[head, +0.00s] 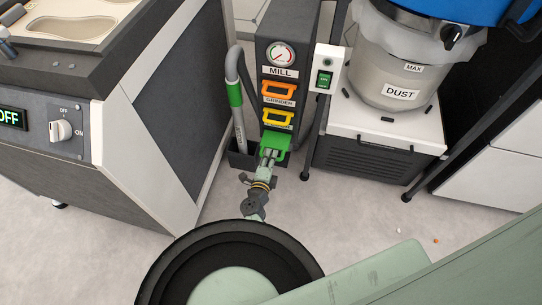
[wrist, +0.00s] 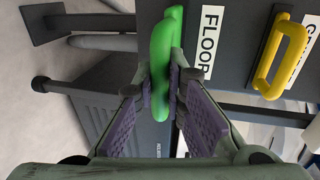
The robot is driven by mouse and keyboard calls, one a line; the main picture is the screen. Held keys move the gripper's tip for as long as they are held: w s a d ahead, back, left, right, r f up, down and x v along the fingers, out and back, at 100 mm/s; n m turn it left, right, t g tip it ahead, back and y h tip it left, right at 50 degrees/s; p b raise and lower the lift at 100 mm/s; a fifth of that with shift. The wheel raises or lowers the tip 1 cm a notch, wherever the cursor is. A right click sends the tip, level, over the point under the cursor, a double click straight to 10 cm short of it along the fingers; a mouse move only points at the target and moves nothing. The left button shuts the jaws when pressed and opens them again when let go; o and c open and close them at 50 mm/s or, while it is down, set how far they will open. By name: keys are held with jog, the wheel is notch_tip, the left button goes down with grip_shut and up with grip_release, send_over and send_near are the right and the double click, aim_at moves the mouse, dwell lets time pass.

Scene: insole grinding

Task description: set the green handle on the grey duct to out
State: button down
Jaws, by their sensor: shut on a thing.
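The grey duct (head: 262,52) stands upright in the middle of the head view, with a round gauge and MILL label near its top. The green handle (head: 274,141) is the lowest of its three handles; it also shows in the wrist view (wrist: 162,50) beside a FLOOR label (wrist: 209,40). My gripper (head: 268,155) reaches it from the front. In the wrist view my gripper's fingers (wrist: 163,85) are shut on the green handle, one on each side. I cannot tell how far the handle is slid out.
Above are a yellow handle (head: 278,117) and an orange handle (head: 279,91). A grey hose with a green cuff (head: 234,93) stands left of the duct. A green-switch box (head: 325,80) and a DUST bin (head: 390,75) are on the right. A grey machine (head: 150,130) stands left.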

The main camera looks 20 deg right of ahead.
jog(key=v, duration=0.3)
jog(key=shift+s+f, duration=0.1)
jog(key=shift+f, duration=0.25)
jog(key=c, duration=1.7)
grip_release()
jog(key=shift+a, duration=0.1)
jog(key=shift+o, duration=0.3)
